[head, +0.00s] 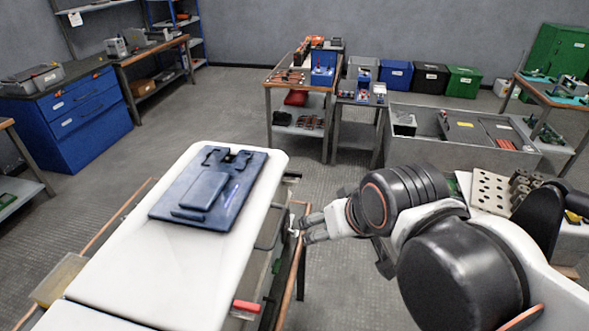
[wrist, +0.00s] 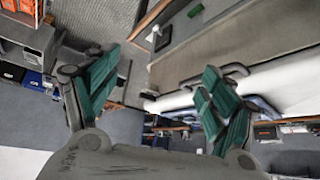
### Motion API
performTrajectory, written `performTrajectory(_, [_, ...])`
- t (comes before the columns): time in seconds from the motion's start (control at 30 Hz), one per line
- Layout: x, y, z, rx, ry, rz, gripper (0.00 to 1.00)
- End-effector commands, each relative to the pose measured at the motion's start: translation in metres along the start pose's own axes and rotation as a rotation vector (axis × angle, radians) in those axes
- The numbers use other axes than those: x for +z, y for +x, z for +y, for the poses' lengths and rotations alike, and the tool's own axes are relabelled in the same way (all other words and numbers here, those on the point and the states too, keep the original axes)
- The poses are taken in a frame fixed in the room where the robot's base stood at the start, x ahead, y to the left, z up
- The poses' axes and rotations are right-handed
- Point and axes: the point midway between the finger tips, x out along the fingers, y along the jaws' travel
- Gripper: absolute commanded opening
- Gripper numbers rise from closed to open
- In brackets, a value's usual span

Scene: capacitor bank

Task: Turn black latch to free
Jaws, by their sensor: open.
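My gripper (head: 306,229) is beside the right side of a white-topped cart (head: 150,265), with its fingers pointing left toward that side. In the wrist view my gripper (wrist: 160,66) has its two green-padded fingers wide apart with nothing between them. A small black part (wrist: 163,42), possibly the black latch, shows beyond the fingertips near a dark rail. I cannot be sure it is the latch or tell its turn position. It appears apart from both fingers. Dark curved handles (wrist: 235,69) show on the cart's side, near the right finger.
A dark blue plate (head: 212,189) lies on the cart's top. A red-handled part (head: 246,306) sticks out at the cart's near right side. A copper-coloured rail (head: 290,285) runs along that side. Workbenches and bins stand at the back; the floor between is clear.

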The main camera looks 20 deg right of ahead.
Motion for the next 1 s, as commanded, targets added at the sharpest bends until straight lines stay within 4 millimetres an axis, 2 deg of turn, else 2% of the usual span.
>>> performTrajectory(0.03, [-0.011, -0.004, 0.000, -0.002, 0.043, -0.010, 0.52])
performTrajectory(0.13, [-0.033, -0.011, 0.000, -0.005, 0.187, -0.046, 0.31])
performTrajectory(0.37, [-0.095, -0.017, 0.002, 0.008, 0.635, -0.164, 0.31])
performTrajectory(0.57, [-0.145, -0.009, 0.006, 0.051, 1.022, -0.267, 0.31])
performTrajectory(0.8, [-0.194, 0.016, 0.022, 0.122, 1.540, -0.408, 0.31])
performTrajectory(1.0, [-0.220, 0.039, 0.039, 0.194, 1.908, -0.521, 0.31])
